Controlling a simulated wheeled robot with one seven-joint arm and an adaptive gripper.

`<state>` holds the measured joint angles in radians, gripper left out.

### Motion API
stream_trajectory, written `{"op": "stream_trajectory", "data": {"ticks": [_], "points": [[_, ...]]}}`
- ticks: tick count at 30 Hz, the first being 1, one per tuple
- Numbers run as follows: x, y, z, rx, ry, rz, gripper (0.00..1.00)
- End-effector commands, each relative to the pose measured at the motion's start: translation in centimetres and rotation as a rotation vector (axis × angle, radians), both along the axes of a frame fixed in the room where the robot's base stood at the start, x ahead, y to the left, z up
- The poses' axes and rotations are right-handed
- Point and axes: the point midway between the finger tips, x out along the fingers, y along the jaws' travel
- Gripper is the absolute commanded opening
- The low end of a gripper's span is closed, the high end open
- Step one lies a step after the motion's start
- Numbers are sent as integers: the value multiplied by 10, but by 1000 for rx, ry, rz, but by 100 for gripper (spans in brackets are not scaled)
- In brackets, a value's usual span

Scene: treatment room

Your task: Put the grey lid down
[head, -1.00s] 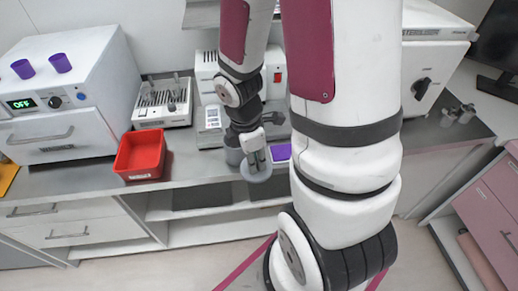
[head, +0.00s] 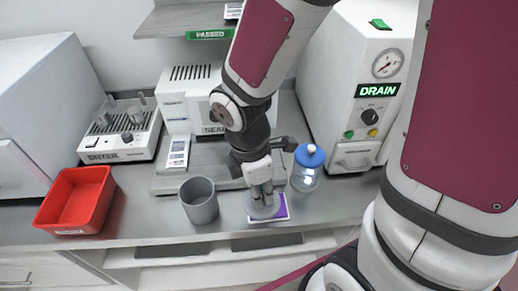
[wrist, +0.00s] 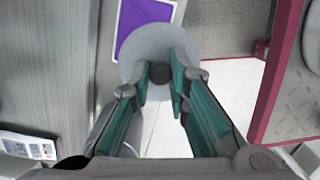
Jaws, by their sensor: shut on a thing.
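The grey lid (head: 262,208) is a round disc with a dark knob. My gripper (head: 261,188) is shut on its knob, which shows between the fingertips in the wrist view (wrist: 160,73). The lid looks roughly level. It overlaps a purple square with a white border (head: 283,211) near the counter's front edge; the square also shows in the wrist view (wrist: 136,16). I cannot tell whether the lid touches it. An open grey pot (head: 199,203) stands just left of the lid in the head view.
A blue-capped jar (head: 306,170) stands close behind and right of my gripper. A red bin (head: 76,200) is at the left. The sealer (head: 190,100), dryer (head: 122,135) and drain machine (head: 352,90) line the back. Counter (head: 145,205) is bare between bin and pot.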

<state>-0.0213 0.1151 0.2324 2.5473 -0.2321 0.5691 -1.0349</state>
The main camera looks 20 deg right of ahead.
Motion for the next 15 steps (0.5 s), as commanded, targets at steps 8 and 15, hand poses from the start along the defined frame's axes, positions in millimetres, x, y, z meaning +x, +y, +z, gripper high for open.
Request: {"op": "stream_trajectory", "data": {"ticks": [8,15], "points": [[35,-9,-5,2,2,-2,0],[84,-21,-9,1,2,-3,0]]}}
